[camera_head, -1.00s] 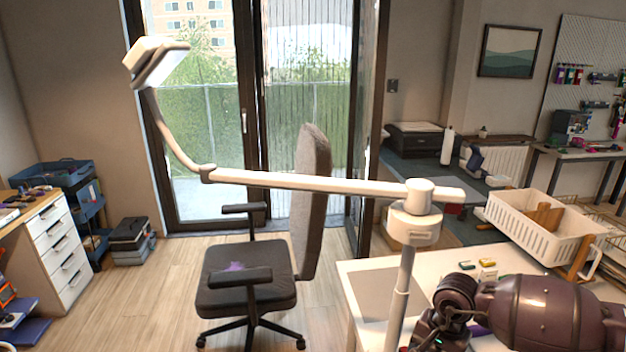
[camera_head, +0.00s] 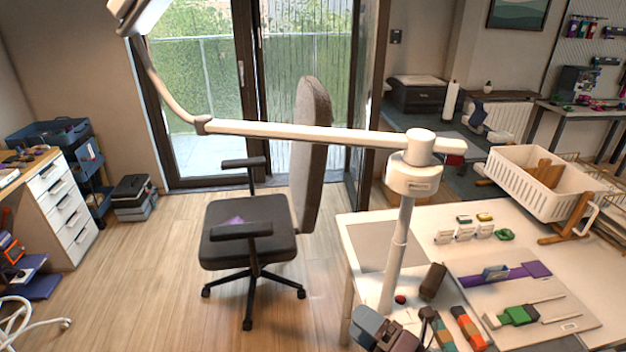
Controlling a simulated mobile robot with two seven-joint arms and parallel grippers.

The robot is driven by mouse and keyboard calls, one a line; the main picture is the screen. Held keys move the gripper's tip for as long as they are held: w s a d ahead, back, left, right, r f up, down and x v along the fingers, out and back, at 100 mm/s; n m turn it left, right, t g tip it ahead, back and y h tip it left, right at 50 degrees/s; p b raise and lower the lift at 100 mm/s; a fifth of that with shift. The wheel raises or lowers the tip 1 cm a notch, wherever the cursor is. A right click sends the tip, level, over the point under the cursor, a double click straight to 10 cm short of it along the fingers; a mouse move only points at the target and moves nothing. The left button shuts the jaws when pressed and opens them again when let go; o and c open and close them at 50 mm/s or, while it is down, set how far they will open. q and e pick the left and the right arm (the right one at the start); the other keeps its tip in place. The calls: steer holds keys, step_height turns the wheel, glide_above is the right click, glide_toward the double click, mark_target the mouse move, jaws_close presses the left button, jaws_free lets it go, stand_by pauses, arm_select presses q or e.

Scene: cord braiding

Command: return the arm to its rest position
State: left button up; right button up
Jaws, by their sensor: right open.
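My right gripper (camera_head: 388,332) shows at the bottom edge, low by the near side of the white table (camera_head: 375,240). It is open, and I see nothing held in it; its lower part is cut off by the frame. A pale board (camera_head: 550,300) on the table to its right carries a purple strip (camera_head: 505,274) and a green piece (camera_head: 518,315) with thin rods. My left gripper is not in view.
A lamp post (camera_head: 400,245) rises from the table close to my right gripper, with a long white arm (camera_head: 300,132). A brown block (camera_head: 432,281) and an orange-green item (camera_head: 467,327) lie nearby. A white basket (camera_head: 540,185) stands at the back right. An office chair (camera_head: 250,235) stands left.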

steer(key=s+d+f+m+t+h, duration=0.1)
steer(key=d+f+m+h, duration=0.1)
steer(key=m, duration=0.4)
steer(key=s+d+f+m+t+h, duration=0.1)
steer(key=d+f+m+h, duration=0.2)
steer(key=d+m+h, duration=0.2)
steer(key=s+d+f+m+t+h, duration=0.1)
steer(key=s+d+f+m+h, duration=0.1)
steer(key=m, duration=0.6)
steer(key=shift+d+f+m+h, duration=0.15)
steer(key=shift+d+f+h, duration=0.2)
steer(key=shift+d+h, duration=0.35)
steer(key=shift+d+f+m+h, duration=0.15)
steer(key=shift+d+f+h, duration=0.15)
steer(key=shift+d+h, duration=0.35)
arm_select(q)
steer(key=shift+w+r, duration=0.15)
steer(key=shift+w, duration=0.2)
arm_select(e)
steer(key=s+d+f+m+g+h, duration=0.3)
steer(key=s+d+f+m+g, duration=0.1)
steer(key=s+d+f+m, duration=0.3)
steer(key=s+m, duration=0.2)
steer(key=shift+s+f+m, duration=0.15)
steer(key=shift+f+m, duration=0.05)
steer(key=shift+m, duration=0.2)
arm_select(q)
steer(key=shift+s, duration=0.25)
arm_select(e)
steer(key=shift+h, duration=0.25)
